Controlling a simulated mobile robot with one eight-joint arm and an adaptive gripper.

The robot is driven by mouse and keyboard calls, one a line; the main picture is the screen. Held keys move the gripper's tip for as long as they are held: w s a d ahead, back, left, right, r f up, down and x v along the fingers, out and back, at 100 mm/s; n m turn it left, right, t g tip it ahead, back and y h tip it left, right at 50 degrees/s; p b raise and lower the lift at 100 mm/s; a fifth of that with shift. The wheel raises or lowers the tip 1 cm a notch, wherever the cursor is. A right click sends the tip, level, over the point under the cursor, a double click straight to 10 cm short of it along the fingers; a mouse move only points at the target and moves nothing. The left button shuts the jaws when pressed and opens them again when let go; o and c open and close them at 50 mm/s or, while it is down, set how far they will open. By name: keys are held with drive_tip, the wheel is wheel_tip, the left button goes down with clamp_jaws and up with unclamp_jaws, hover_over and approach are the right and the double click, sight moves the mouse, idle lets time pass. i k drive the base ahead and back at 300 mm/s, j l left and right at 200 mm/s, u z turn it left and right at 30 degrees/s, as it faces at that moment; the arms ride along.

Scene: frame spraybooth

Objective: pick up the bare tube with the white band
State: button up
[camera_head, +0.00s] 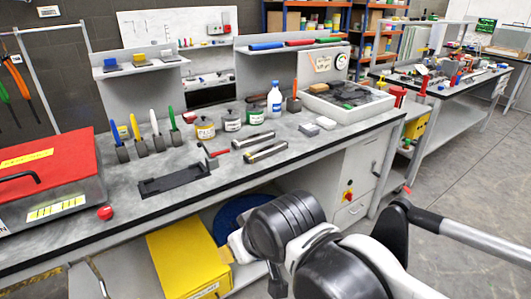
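Two short bare metal tubes lie on the grey workbench top, near its front middle. The rear tube (253,140) and the front tube (266,152) lie nearly parallel, a small gap apart, both slanting up to the right. Both look silvery with darker parts; they are too small here to tell surely which one carries a white band. My arm's black and white links fill the lower right, in front of the bench and apart from the tubes. My gripper's fingers cannot be made out in this view.
A black tray-like holder (174,182) lies left of the tubes. Several upright brushes, tins (205,128) and a blue-and-white bottle (274,101) stand behind. Small blocks (309,130) and a white tray (347,116) are right. A red case (48,165) occupies the left end; a yellow box (188,258) stands below.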

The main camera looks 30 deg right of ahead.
sight(238, 144)
drive_tip(key=i+l, duration=0.45)
drive_tip(key=l, duration=0.15)
drive_tip(key=i+l, duration=0.45)
drive_tip(key=l, duration=0.15)
drive_tip(key=i+l, duration=0.45)
drive_tip(key=l, duration=0.15)
